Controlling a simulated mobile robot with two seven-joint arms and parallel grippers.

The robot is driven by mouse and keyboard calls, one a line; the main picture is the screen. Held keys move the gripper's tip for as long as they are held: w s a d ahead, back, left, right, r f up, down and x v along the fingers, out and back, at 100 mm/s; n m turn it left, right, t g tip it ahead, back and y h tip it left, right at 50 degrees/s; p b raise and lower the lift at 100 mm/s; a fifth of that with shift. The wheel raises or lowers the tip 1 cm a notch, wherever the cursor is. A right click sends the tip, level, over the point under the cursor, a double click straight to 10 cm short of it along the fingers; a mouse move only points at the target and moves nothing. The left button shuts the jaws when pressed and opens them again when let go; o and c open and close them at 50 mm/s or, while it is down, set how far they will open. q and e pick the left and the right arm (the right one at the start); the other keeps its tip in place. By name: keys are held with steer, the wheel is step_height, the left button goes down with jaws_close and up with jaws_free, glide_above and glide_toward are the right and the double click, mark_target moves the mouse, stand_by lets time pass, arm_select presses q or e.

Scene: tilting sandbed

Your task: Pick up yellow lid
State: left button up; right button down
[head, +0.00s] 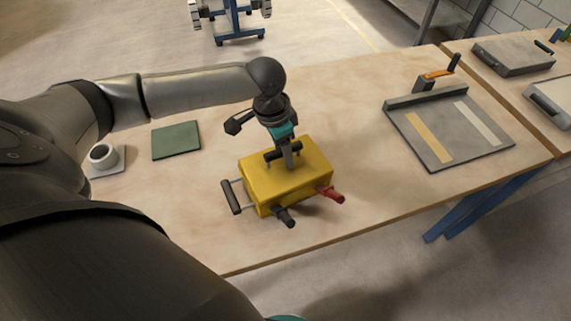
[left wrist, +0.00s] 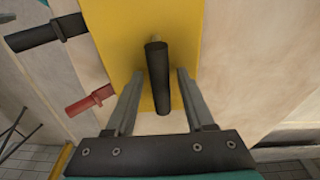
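The yellow lid (head: 312,158) is the flat top of a yellow box (head: 290,194) on the wooden table. A black bar handle stands on the lid; in the left wrist view this bar (left wrist: 157,85) lies over the yellow lid (left wrist: 120,35). My left gripper (head: 287,158) points down at the bar from above. In the left wrist view my left gripper (left wrist: 160,75) is open, one finger on each side of the bar, with gaps showing. The seam between lid and box is not clear. My right gripper is out of view.
The box has a grey side handle (head: 231,197), a black grip (head: 285,217) and a red grip (head: 330,194). A grey tray (head: 437,149) is at right. Bare table lies between.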

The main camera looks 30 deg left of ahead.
arm_select(q)
jaws_close()
steer(key=shift+r, duration=0.15)
stand_by(0.5)
